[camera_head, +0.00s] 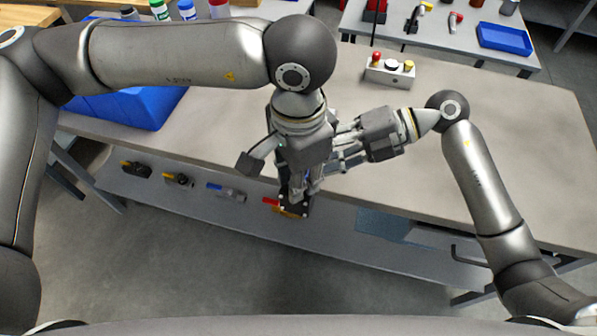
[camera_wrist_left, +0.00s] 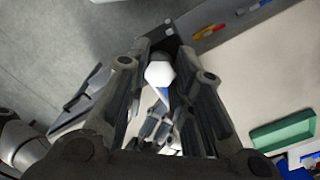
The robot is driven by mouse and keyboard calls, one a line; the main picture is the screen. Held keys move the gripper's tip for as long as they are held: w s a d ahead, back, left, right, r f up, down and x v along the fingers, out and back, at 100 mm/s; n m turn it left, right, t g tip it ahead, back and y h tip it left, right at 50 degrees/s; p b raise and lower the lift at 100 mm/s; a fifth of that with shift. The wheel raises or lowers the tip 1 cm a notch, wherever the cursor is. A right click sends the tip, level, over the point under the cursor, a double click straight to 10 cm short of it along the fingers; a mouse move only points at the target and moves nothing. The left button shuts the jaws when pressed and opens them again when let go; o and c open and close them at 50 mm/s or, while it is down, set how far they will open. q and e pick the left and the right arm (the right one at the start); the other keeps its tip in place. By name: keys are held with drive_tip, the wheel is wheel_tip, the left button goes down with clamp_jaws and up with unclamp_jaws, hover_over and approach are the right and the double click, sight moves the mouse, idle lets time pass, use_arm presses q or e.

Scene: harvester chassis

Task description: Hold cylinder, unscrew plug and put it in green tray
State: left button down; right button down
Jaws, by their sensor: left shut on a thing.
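My left gripper (camera_head: 294,188) points down at the front edge of the bench. In the left wrist view its fingers (camera_wrist_left: 162,75) are closed around a white piece with a hexagonal end (camera_wrist_left: 160,73); I cannot tell whether this is the plug or part of the cylinder. A dark block (camera_wrist_left: 172,42) lies just beyond it. My right gripper (camera_head: 335,160) reaches in from the right, close beside the left one; its fingertips are partly hidden and I cannot tell whether they hold anything. The green tray (camera_wrist_left: 284,133) shows in the left wrist view at the right, apart from the fingers.
A blue bin (camera_head: 125,108) stands on the bench at the left. A white control box (camera_head: 390,71) with buttons is at the back. A second table with a blue tray (camera_head: 504,39) stands behind. The bench's right side is clear.

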use_arm(q)
drive_tip(key=n, duration=0.6)
drive_tip(key=shift+w+n, duration=0.1)
drive_tip(key=shift+n, duration=0.3)
drive_tip(key=n, duration=0.7)
drive_tip(key=shift+r, duration=0.1)
drive_tip(key=n, duration=0.7)
drive_tip(key=shift+a, duration=0.1)
drive_tip(key=n, duration=1.4)
drive_tip(key=shift+a, duration=0.1)
drive_tip(key=n, duration=1.9)
drive_tip(key=shift+r, duration=0.1)
